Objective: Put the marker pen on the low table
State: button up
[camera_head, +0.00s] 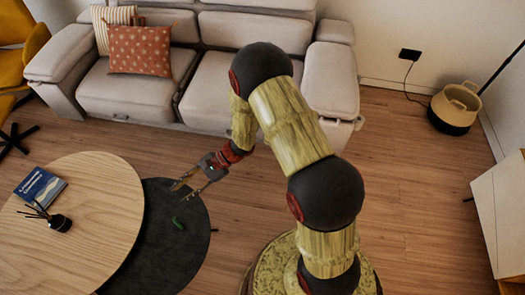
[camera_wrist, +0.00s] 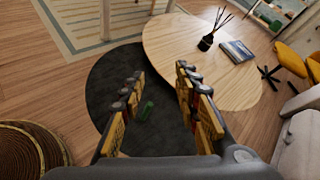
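A small green object (camera_head: 178,223), which looks like the marker pen, appears to lie on the dark round low table (camera_head: 185,258). In the wrist view the green object (camera_wrist: 147,111) shows between my fingers, against the dark top (camera_wrist: 108,72). A higher wooden round table (camera_head: 98,190) overlaps the dark one and also shows in the wrist view (camera_wrist: 185,45). My gripper (camera_head: 181,191) is open and empty. It is above the dark table's far side, apart from the green object. Its spread fingers (camera_wrist: 158,80) show in the wrist view.
A book (camera_head: 40,187) and a reed diffuser (camera_head: 58,222) stand on the wooden table. A grey sofa (camera_head: 200,80) is behind, a yellow chair (camera_head: 20,50) at the left. A basket (camera_head: 455,108) and white cabinet (camera_head: 503,215) are right. The floor (camera_head: 425,200) between is clear.

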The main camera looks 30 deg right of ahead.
jog(key=s+d+r+n+h, duration=0.3)
jog(key=s+d+r+n, duration=0.1)
jog(key=r, duration=0.4)
jog(key=s+d+r+n+h, duration=0.2)
jog(key=s+d+r+n, duration=0.15)
jog(key=r, duration=0.45)
jog(key=s+d+r+n+h, duration=0.3)
jog(key=s+r, duration=0.2)
jog(key=r, duration=0.3)
jog(key=s+d+r+n+t+h, duration=0.3)
jog(key=s+d+r+t+h, duration=0.1)
jog(key=d+r, duration=0.5)
jog(key=shift+s+d+t+h, duration=0.4)
jog(key=shift+s+d+t, duration=0.4)
jog(key=shift+s, duration=0.45)
jog(key=shift+d+r+n, duration=0.1)
jog(key=shift+n, duration=0.15)
